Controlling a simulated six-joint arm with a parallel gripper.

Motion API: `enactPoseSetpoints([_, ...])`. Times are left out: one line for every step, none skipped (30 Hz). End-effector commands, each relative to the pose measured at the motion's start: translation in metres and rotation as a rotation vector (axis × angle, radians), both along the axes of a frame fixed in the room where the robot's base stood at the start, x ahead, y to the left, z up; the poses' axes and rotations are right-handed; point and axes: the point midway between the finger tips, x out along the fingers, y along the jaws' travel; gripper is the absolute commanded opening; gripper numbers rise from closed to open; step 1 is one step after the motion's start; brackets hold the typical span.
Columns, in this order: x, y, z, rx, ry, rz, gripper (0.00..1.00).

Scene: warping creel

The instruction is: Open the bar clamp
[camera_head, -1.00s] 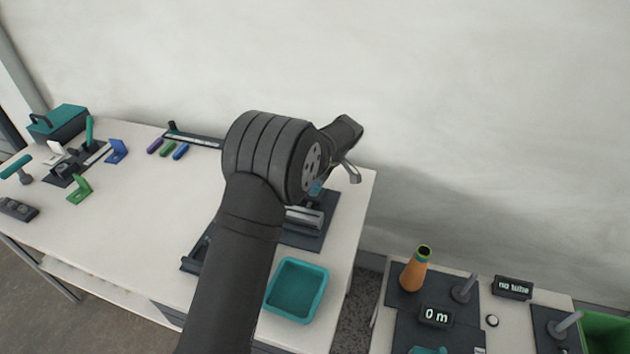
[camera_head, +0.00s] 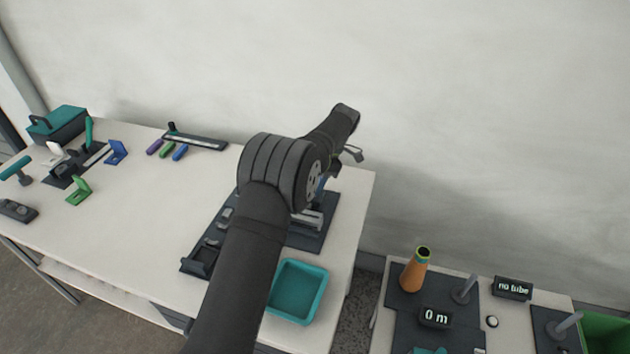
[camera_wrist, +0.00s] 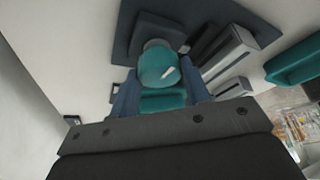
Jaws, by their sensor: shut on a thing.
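The bar clamp stands on a dark plate (camera_head: 325,235) at the right end of the table, with a grey metal bar (camera_head: 308,219) showing in the head view. My wrist hides most of it there. In the wrist view, a teal rounded handle (camera_wrist: 158,68) sits between the blue fingers of my gripper (camera_wrist: 160,95), which is shut on it. A teal block below the handle also shows between the fingers. The grey bar (camera_wrist: 230,62) lies to the right of the handle. Whether the clamp is open cannot be told.
A teal tray (camera_head: 297,291) stands at the table's front right. A dark holder (camera_head: 202,260) lies left of my arm. Coloured pieces (camera_head: 166,150), a dark rail (camera_head: 195,141) and a teal toolbox (camera_head: 58,124) are further left. The pale wall rises close behind the clamp.

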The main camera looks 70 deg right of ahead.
Motion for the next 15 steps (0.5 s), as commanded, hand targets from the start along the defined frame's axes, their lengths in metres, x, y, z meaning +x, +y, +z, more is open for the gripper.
enactPoseSetpoints([-0.0010, 0.0005, -0.0018, 0.002, 0.002, 0.011, 0.20])
enactPoseSetpoints([-0.0010, 0.0004, -0.0018, 0.002, 0.002, 0.016, 0.20])
enactPoseSetpoints([-0.0010, 0.0003, -0.0017, 0.002, 0.002, 0.023, 0.20])
enactPoseSetpoints([-0.0009, 0.0002, -0.0016, 0.002, 0.003, 0.026, 0.20])
enactPoseSetpoints([-0.0009, 0.0002, -0.0016, 0.002, 0.003, 0.029, 0.20])
enactPoseSetpoints([-0.0010, 0.0001, -0.0016, 0.002, 0.002, 0.033, 0.20])
enactPoseSetpoints([-0.0010, 0.0000, -0.0015, 0.002, 0.003, 0.035, 0.20])
enactPoseSetpoints([-0.0010, 0.0000, -0.0015, 0.001, 0.002, 0.036, 0.20])
enactPoseSetpoints([-0.0010, 0.0001, -0.0015, 0.001, 0.002, 0.037, 0.20])
enactPoseSetpoints([-0.0010, 0.0000, -0.0015, 0.001, 0.002, 0.037, 0.20])
enactPoseSetpoints([-0.0010, 0.0000, -0.0015, 0.001, 0.002, 0.037, 0.20])
enactPoseSetpoints([-0.0010, 0.0001, -0.0015, 0.001, 0.002, 0.037, 0.20])
enactPoseSetpoints([-0.0010, 0.0000, -0.0015, 0.001, 0.002, 0.037, 0.20])
enactPoseSetpoints([-0.0010, 0.0000, -0.0015, 0.001, 0.002, 0.037, 0.20])
enactPoseSetpoints([-0.0011, 0.0000, -0.0016, 0.001, 0.002, 0.037, 0.20])
